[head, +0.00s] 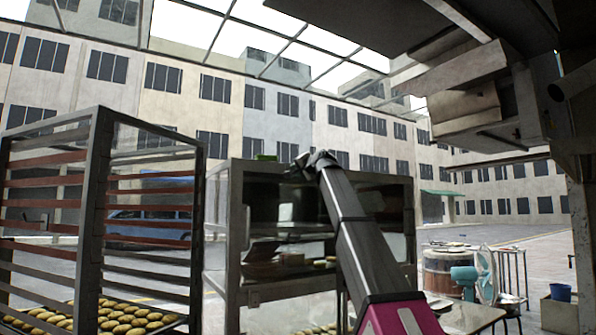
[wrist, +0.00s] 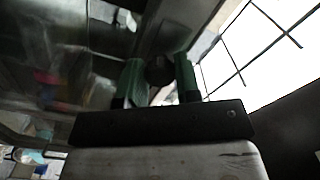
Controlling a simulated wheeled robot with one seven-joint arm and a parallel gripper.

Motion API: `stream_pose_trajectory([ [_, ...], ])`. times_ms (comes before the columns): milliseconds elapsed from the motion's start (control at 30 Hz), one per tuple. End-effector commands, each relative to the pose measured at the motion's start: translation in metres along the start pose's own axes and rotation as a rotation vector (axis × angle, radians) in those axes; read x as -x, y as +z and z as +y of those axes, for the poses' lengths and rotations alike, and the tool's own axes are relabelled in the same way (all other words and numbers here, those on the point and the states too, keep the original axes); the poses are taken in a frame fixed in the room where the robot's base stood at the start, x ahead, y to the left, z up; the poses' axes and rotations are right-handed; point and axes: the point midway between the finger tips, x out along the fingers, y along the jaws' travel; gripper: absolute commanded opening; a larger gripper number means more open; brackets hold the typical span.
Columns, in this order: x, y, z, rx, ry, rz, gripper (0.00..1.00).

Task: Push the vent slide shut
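My gripper (head: 318,160) is at the top front edge of a metal cabinet with glass panes (head: 232,240) in the head view. In the wrist view its two green fingers (wrist: 158,82) stand apart. A dark round knob-like part (wrist: 160,70) shows between them, close to both. I cannot tell whether the fingers touch it or whether it belongs to the vent slide. I cannot clearly make out the vent slide in either view; my arm and gripper cover part of the cabinet's top.
A rack (head: 97,190) with trays of buns (head: 130,318) stands at left. A small green item (head: 266,158) sits on the cabinet top. A dark metal hood (head: 480,110) overhangs at upper right.

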Motion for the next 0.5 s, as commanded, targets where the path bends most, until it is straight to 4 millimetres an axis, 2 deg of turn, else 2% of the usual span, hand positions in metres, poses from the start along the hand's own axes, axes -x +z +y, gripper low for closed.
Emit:
stream_pose_trajectory([
  [167, 0.000, -0.004, 0.003, 0.000, 0.001, 0.000, 0.00],
  [500, -0.001, -0.043, 0.028, -0.001, 0.001, 0.001, 0.00],
])
